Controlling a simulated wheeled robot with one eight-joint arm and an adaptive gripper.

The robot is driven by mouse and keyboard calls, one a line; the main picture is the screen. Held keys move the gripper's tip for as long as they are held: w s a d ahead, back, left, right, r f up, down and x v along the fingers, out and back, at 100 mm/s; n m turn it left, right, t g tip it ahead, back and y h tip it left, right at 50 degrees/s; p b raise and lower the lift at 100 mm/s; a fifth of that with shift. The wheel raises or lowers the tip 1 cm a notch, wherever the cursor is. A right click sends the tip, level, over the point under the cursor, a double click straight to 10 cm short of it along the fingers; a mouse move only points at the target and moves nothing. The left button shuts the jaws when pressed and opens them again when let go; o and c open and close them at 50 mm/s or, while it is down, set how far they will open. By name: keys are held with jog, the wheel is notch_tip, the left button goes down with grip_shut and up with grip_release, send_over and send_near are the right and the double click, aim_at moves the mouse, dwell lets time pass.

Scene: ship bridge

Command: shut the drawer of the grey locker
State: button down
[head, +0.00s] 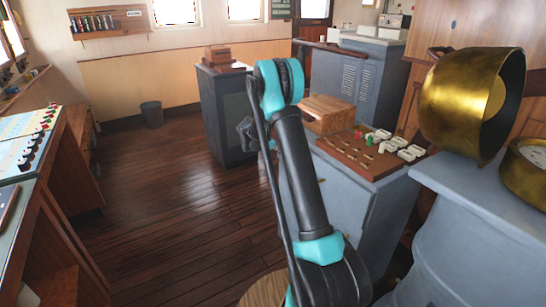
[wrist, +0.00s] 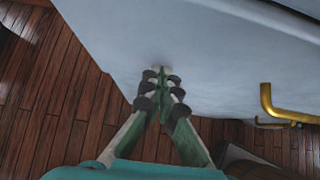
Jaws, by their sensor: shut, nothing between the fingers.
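My gripper (wrist: 160,78) is shut and empty in the wrist view, its fingertips together. They are at or very close to a pale grey panel (wrist: 190,40); I cannot tell whether they touch it. A brass bar handle (wrist: 267,102) stands out beside the panel at the right. The grey panel looks like part of the grey locker, but whether it is the drawer front is unclear. In the head view, grey cabinets stand around my arm, which hides part of them. The drawer and how far open it is cannot be made out there.
A grey cabinet (head: 345,190) carries a wooden switch panel (head: 365,152) right of my arm. A darker cabinet (head: 225,115) stands behind. A large brass instrument (head: 460,105) stands close at right. A bin (head: 152,113) stands by the far wall. The wooden floor (head: 165,190) is clear at left.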

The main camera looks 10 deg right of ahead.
jog(key=shift+w+d, duration=0.25)
jog(key=shift+d, duration=0.6)
